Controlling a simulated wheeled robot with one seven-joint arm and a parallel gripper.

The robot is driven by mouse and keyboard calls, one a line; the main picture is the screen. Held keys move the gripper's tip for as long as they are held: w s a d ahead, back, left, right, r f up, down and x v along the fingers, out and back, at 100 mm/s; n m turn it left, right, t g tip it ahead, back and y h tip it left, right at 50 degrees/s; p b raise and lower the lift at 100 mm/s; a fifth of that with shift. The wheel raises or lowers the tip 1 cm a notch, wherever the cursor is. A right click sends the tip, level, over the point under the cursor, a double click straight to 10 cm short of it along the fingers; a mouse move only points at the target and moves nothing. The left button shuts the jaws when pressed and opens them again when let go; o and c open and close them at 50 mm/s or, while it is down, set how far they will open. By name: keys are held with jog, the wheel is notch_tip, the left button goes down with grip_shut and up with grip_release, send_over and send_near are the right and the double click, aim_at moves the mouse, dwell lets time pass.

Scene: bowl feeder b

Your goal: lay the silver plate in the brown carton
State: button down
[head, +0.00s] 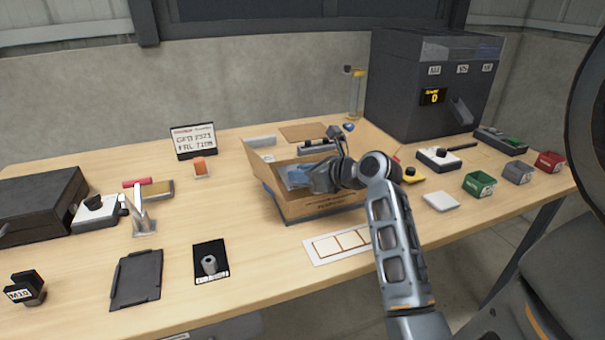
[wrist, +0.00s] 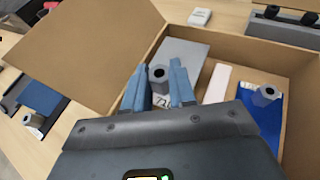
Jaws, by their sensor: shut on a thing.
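The silver plate (wrist: 188,52) is a flat grey sheet with a dark grey hexagonal knob (wrist: 158,74) and a printed label. In the wrist view it is within the outline of the brown carton (wrist: 291,115). My gripper (wrist: 156,88) has its blue fingers on both sides of the knob, shut on it. The fingers and gripper body hide part of the plate. I cannot tell whether the plate touches the carton's floor. In the head view the open carton (head: 325,206) stands mid-table, with my gripper (head: 303,176) at its opening; the plate cannot be made out there.
A blue plate with a knob (wrist: 270,107) and a pale strip (wrist: 217,84) lie in the carton. A carton flap (wrist: 85,45) stands out on the left. A white card with squares (head: 338,245) lies in front; a black plate with a knob (head: 210,258) lies left.

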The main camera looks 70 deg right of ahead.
jog(key=shift+f, duration=0.55)
jog(key=c, duration=0.9)
grip_release()
jog(key=shift+c, duration=0.2)
jog(key=shift+r, duration=0.1)
jog(key=shift+r, duration=0.35)
jog(key=v, duration=1.2)
jog(key=shift+r+p, duration=0.15)
jog(key=shift+p, duration=0.2)
